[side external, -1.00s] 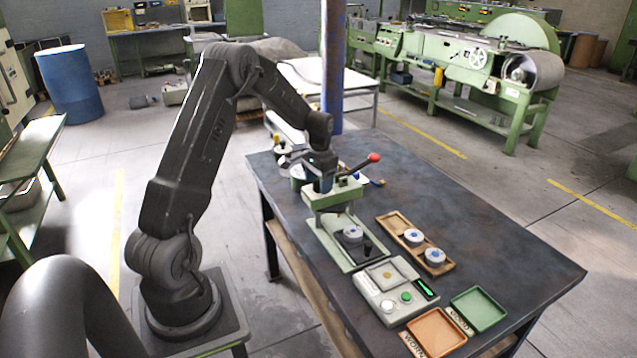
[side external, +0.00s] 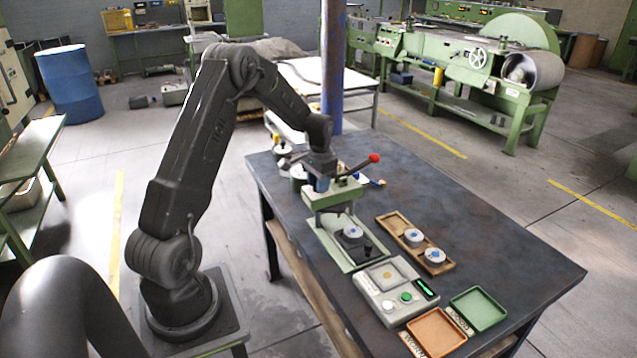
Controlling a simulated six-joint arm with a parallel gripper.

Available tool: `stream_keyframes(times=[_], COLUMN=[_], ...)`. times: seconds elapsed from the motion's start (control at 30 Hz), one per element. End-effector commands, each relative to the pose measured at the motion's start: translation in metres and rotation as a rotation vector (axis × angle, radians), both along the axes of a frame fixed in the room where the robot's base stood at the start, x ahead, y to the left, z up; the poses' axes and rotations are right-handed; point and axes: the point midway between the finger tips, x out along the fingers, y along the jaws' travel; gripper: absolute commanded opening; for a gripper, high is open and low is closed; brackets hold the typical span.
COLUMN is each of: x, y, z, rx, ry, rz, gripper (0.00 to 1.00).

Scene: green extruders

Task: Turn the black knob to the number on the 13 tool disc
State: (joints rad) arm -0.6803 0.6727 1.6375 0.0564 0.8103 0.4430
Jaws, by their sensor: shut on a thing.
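My gripper (side external: 322,183) points down at the head of the green press (side external: 335,196), at its left side, and is shut. The black knob it closes on is hidden by the gripper and wrist, so its setting cannot be read. A grey disc with a blue centre (side external: 352,232) sits on the press base under the head. Two more such discs, a farther one (side external: 413,236) and a nearer one (side external: 435,255), lie in the wooden tray (side external: 388,222). Numbers on the discs are too small to read.
A red-tipped lever (side external: 374,158) sticks out right of the press head. A small black piece (side external: 368,248) stands on the press base. A button box (side external: 377,300), an orange tray (side external: 436,334) and a green tray (side external: 478,310) lie in front. The table's right side is clear.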

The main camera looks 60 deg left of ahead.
Motion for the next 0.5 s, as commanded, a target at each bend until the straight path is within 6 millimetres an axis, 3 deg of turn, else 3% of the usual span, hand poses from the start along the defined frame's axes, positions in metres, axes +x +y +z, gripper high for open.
stream_keyframes(times=[0.27,0.5], x=[0.0003,0.0002], y=[-0.0001,-0.0001], z=[0.0002,0.0001], rx=[0.0,-0.001], ry=[0.0,0.002], rz=[0.083,0.256], gripper=[0.09,0.09])
